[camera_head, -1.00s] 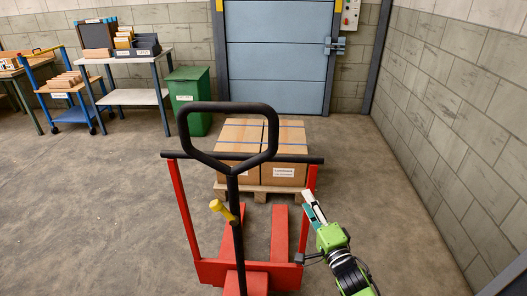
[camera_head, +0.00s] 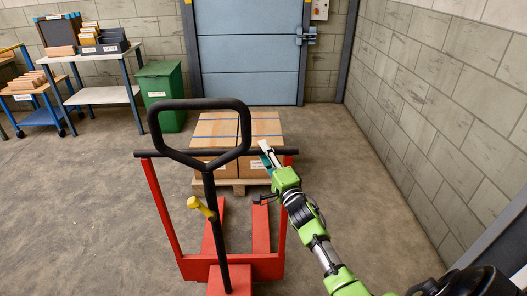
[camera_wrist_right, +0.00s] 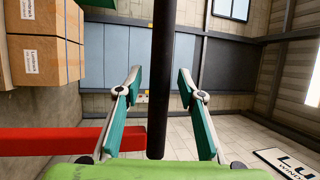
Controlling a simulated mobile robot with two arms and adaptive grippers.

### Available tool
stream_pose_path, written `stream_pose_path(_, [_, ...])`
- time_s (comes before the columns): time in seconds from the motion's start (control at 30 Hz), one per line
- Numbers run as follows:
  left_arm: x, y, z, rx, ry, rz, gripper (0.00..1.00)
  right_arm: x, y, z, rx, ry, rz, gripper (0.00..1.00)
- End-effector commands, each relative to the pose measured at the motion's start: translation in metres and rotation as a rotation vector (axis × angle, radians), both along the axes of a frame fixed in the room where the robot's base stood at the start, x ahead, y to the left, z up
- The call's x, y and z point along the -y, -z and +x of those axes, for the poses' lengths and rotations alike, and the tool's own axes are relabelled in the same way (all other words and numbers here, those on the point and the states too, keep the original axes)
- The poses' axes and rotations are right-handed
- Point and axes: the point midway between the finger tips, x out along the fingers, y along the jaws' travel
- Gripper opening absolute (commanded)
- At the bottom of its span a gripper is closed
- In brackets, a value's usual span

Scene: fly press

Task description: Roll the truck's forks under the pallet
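The red pallet truck (camera_head: 228,268) stands in front of me, with a black looped tow handle (camera_head: 159,130) and a black crossbar (camera_head: 288,152) on red side posts. Its two red forks (camera_head: 261,229) point at the wooden pallet (camera_head: 238,188), their tips seeming just short of its near edge. The pallet carries cardboard boxes (camera_head: 217,126). My right gripper (camera_head: 265,150) is at the right end of the crossbar. In the right wrist view the bar (camera_wrist_right: 158,80) runs between its open fingers (camera_wrist_right: 158,80), with gaps on both sides. My left gripper is not in view.
A green bin (camera_head: 160,95) stands left of the pallet, with a table (camera_head: 103,95) and a blue cart (camera_head: 40,118) further left. A blue door (camera_head: 248,55) is behind. A block wall (camera_head: 430,110) bounds the right; floor left of the truck is clear.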

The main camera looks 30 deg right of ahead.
Motion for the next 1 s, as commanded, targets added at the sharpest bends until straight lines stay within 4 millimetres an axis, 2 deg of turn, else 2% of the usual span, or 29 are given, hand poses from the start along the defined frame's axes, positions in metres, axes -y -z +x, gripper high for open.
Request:
stream_pose_path(0.17, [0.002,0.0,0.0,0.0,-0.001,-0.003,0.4,0.002,-0.002,0.011,-0.001,0.0,0.0,0.36])
stream_pose_path(0.47, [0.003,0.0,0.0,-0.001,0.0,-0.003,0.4,0.002,-0.002,0.012,-0.001,0.0,0.0,0.36])
stream_pose_path(0.6, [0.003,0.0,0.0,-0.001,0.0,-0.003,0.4,0.002,-0.002,0.012,-0.001,0.0,0.0,0.0])
stream_pose_path(0.87, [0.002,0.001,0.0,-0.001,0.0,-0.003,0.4,0.003,-0.002,0.013,-0.001,0.0,0.0,0.0])
stream_pose_path(1.0, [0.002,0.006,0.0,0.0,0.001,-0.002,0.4,0.008,-0.001,0.021,0.001,0.001,-0.002,0.0])
